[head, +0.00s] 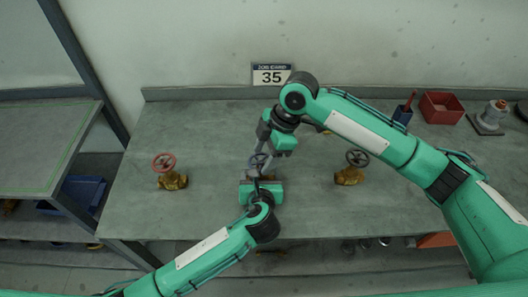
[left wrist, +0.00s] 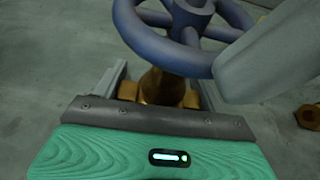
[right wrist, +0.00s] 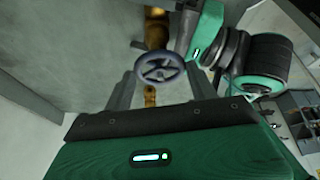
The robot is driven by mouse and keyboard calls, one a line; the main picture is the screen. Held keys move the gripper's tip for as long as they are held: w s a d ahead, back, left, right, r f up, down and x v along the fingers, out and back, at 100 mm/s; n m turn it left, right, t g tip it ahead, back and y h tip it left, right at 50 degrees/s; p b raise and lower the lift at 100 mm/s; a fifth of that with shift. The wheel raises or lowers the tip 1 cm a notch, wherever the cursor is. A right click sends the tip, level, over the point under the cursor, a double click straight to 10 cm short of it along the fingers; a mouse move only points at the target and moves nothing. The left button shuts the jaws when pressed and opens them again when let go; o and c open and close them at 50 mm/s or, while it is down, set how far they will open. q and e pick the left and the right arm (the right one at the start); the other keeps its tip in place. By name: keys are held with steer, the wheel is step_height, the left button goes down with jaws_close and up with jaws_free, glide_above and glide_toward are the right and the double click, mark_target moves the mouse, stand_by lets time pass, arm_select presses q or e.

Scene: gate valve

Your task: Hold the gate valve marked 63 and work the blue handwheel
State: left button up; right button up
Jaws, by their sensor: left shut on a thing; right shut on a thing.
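The blue handwheel (head: 259,160) tops a brass gate valve (left wrist: 163,88) in the middle of the bench. My left gripper (left wrist: 160,92) is shut on the valve's brass body, below the wheel; green gripper parts hide most of the body in the head view. My right gripper (right wrist: 162,78) is shut on the blue handwheel (right wrist: 160,68), with a finger on each side of its rim. A grey finger of it shows against the wheel in the left wrist view. No marking 63 is readable on the valve.
A brass valve with a red wheel (head: 166,163) stands left, and one with a dark wheel (head: 356,158) right. A sign reading 35 (head: 272,75) is at the wall. A red bin (head: 441,107) and a flanged fitting (head: 490,117) stand back right.

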steer(key=shift+s+m+t, duration=0.1)
steer(key=shift+m+t, duration=0.4)
steer(key=shift+m, duration=0.8)
steer(key=o, duration=1)
steer(key=v, duration=1.2)
